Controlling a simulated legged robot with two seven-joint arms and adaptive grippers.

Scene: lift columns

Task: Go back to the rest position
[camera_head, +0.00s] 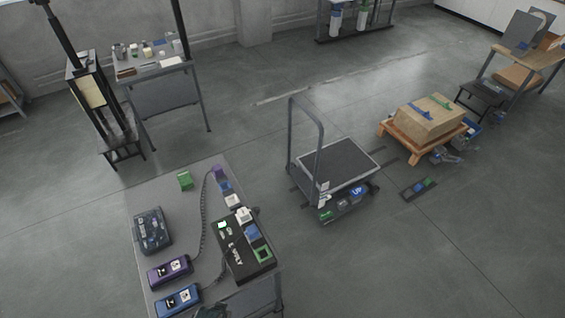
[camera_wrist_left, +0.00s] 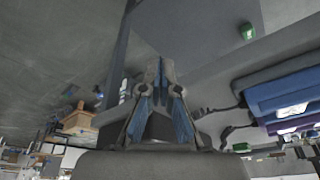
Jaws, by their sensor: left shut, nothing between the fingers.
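My left gripper (camera_wrist_left: 160,75) shows in the left wrist view with its blue-padded fingers together and nothing between them. Grey surfaces lie around it, and that picture looks turned over. A blue handheld device (camera_wrist_left: 285,92) is to the right of the fingers, apart from them. In the head view a small dark shape at the bottom edge may be part of my arm; I cannot tell. My right gripper is in neither view.
A grey table (camera_head: 155,200) holds a black box (camera_head: 238,245), a purple device (camera_head: 169,270), a blue device (camera_head: 178,300), a dark case (camera_head: 152,231) and small blocks. A platform cart (camera_head: 340,165) and a carton (camera_head: 428,118) on a wooden pallet stand right. Open floor lies between.

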